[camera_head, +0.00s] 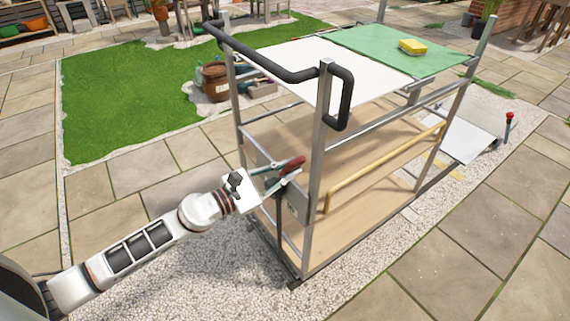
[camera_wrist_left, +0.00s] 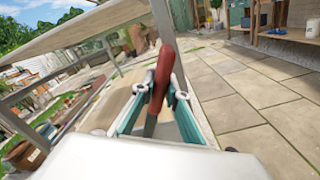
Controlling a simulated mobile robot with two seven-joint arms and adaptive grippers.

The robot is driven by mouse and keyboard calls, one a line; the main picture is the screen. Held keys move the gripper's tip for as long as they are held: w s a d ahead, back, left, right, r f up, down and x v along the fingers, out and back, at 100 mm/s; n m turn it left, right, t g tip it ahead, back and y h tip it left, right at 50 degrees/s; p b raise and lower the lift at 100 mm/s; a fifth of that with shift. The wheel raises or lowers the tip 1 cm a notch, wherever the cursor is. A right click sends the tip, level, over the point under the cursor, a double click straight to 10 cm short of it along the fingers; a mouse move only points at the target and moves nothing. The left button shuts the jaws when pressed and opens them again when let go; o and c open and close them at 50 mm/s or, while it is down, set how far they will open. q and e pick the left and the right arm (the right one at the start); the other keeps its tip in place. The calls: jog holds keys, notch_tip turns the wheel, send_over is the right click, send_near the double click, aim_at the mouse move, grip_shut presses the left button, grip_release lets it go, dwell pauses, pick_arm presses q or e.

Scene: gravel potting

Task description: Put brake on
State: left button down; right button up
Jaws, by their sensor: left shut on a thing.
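The brake lever has a red handle (camera_head: 293,163) and a dark lower shaft, and stands at the near end of the metal cart (camera_head: 316,190). My left gripper (camera_head: 287,172) reaches in from the left and is shut on the lever at the red handle. In the left wrist view the red handle (camera_wrist_left: 163,65) runs up between the two fingers of the left gripper (camera_wrist_left: 164,93). The handle's lower part is partly hidden by the fingers. My right gripper is not in view.
The cart has a black push bar (camera_head: 270,60), a white and green top (camera_head: 385,48) with a yellow sponge (camera_head: 412,47), and wooden shelves. A red-knobbed post (camera_head: 508,118) stands at the far right. Gravel and paving slabs lie around the cart.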

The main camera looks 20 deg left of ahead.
pick_arm(q)
jog(key=shift+s+d+f, duration=0.1)
jog(key=shift+s+d, duration=0.05)
jog(key=c, duration=2)
grip_release()
jog(key=v, duration=1.2)
